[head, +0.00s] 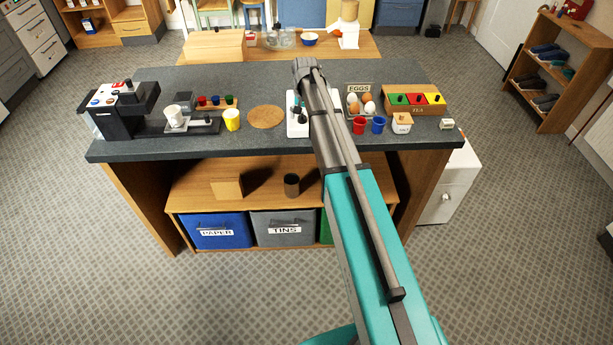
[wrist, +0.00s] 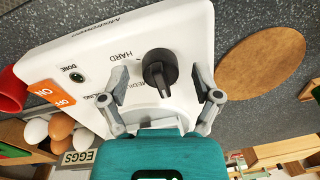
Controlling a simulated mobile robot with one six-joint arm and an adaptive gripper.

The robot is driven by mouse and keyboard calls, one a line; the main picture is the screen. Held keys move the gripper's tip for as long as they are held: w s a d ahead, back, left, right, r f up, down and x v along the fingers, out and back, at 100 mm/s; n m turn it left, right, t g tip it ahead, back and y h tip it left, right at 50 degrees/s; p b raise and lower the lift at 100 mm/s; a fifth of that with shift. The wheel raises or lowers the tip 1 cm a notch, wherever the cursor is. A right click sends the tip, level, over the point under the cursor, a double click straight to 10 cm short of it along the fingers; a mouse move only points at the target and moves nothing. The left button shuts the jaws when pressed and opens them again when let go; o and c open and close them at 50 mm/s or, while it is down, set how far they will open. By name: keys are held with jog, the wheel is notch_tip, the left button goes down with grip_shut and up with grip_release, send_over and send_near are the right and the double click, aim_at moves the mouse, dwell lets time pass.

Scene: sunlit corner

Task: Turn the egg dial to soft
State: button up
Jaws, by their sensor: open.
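The egg cooker is a white panel (wrist: 100,45) in the wrist view, with a black dial (wrist: 158,70) on it. "HARD" and part of "MEDIUM" show to the left of the dial; I see no "SOFT" mark, and that side may be hidden by my gripper. The dial's raised ridge runs towards the bottom of the picture. My gripper (wrist: 160,79) is open, with one finger on each side of the dial and gaps showing. In the head view the white cooker (head: 296,129) is partly hidden behind my arm.
An orange ON/OFF switch (wrist: 52,93) and a "DONE" lamp (wrist: 77,76) are on the panel. Eggs (head: 369,107), red (head: 359,126) and blue (head: 378,124) cups stand to the right. A round cork mat (head: 266,117) lies on the left.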

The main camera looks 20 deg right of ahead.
aim_at(303, 116)
jog(key=m, duration=1)
jog(key=shift+a+h, duration=0.1)
jog(key=shift+h, duration=0.2)
notch_tip(303, 116, up, 14)
jog(key=p, duration=1.4)
jog(key=s+a+f+n+b, duration=0.2)
jog(key=s+f+n+b, duration=0.2)
jog(key=s, duration=0.5)
jog(key=s+a+f+n+b, duration=0.2)
jog(key=s+n, duration=0.3)
jog(key=s, duration=0.5)
jog(key=s+a+f+n+b, duration=0.2)
jog(key=s+f+n+b, duration=0.3)
jog(key=s, duration=0.5)
jog(key=shift+a+f+b, duration=0.3)
jog(key=shift+a, duration=0.05)
jog(key=shift+s+a+n, duration=0.15)
jog(key=shift+s+n, duration=0.35)
jog(key=shift+s, duration=0.25)
